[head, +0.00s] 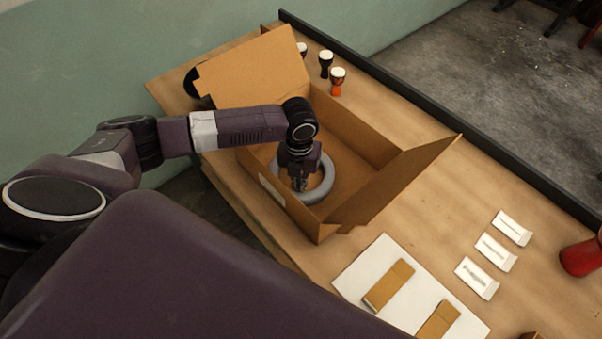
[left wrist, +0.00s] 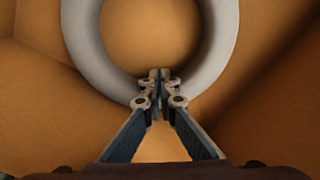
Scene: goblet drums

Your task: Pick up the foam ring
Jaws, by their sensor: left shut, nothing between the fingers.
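The grey foam ring (head: 326,186) lies inside the open cardboard box (head: 370,139), near its front left corner. My left gripper (head: 300,185) reaches down into the box at the ring. In the left wrist view the ring (left wrist: 222,45) fills the upper middle, and my left gripper (left wrist: 160,75) has its fingertips together over the ring's near edge. The fingers are shut with nothing between them. I cannot tell whether they touch the ring. Part of the ring is hidden behind the gripper and wrist. My right gripper is not in view.
The box flaps (head: 395,185) stand up around it. Small goblet drums (head: 337,80) stand behind the box. White packets (head: 477,278), a white sheet (head: 362,268) with cardboard pieces (head: 389,285) and a red drum (head: 581,258) lie to the right. A dark rail (head: 430,108) edges the table.

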